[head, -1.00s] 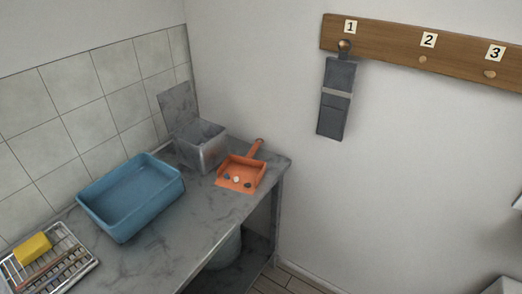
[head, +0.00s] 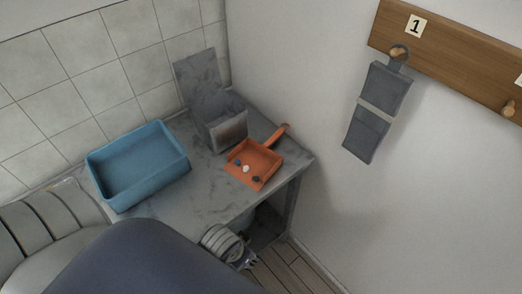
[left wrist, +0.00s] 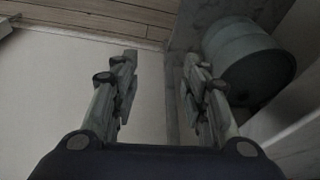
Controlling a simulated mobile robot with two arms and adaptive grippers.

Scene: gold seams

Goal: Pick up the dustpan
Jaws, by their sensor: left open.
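The orange dustpan (head: 265,158) lies on the grey counter near its right end, handle pointing to the back right. A white piece (head: 245,169) and two dark pieces lie in its pan. My left gripper (head: 243,260) is below and in front of the counter's front edge, apart from the dustpan. In the left wrist view its two fingers (left wrist: 160,68) are spread with nothing between them. The dustpan does not show in that view. My right gripper is not in view.
A blue basin (head: 140,168) and a grey open-lidded metal box (head: 222,125) stand on the counter (head: 200,190) left of the dustpan. A bucket (left wrist: 250,60) is under it. A grey pouch (head: 377,110) hangs from peg 1 on the wall.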

